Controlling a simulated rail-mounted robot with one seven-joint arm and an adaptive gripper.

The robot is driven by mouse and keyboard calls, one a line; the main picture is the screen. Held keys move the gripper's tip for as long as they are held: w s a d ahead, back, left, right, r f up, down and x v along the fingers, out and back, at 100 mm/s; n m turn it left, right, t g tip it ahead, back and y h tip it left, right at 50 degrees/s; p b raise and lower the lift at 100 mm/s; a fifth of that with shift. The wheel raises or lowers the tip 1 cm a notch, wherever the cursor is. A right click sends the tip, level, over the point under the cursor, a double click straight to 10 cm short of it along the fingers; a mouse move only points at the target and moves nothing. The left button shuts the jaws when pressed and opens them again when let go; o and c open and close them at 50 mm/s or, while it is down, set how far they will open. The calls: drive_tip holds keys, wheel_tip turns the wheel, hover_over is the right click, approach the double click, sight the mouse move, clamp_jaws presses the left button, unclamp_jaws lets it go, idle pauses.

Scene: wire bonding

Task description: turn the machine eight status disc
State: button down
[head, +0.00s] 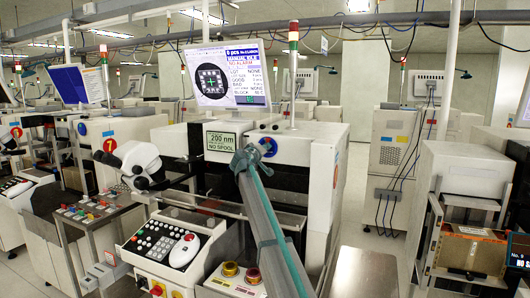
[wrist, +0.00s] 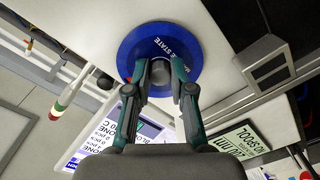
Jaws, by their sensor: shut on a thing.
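The blue status disc (wrist: 135,48) fills the upper middle of the wrist view, on a pale panel. White lettering, partly hidden and ending in "STATE", runs along its rim. A grey knob (wrist: 160,74) stands at its centre. My gripper (wrist: 161,70) is shut on this knob, one finger on each side, and the fingers cover part of the disc. In the head view the blue disc (head: 268,147) shows on the front of the central machine, beside the end of my arm.
A monitor (head: 225,75) and a signal tower (head: 293,60) stand above the machine. A green "NO SPOOL" display (head: 221,140) sits left of the disc. A microscope (head: 140,165) and control panel (head: 170,247) are lower left. A neighbouring machine bears a red 7 disc (head: 109,145).

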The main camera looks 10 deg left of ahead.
drive_tip(key=n+p, duration=0.1)
drive_tip(key=n, duration=0.5)
idle(0.5)
drive_tip(key=c, duration=1)
unclamp_jaws()
drive_tip(key=v, duration=1.2)
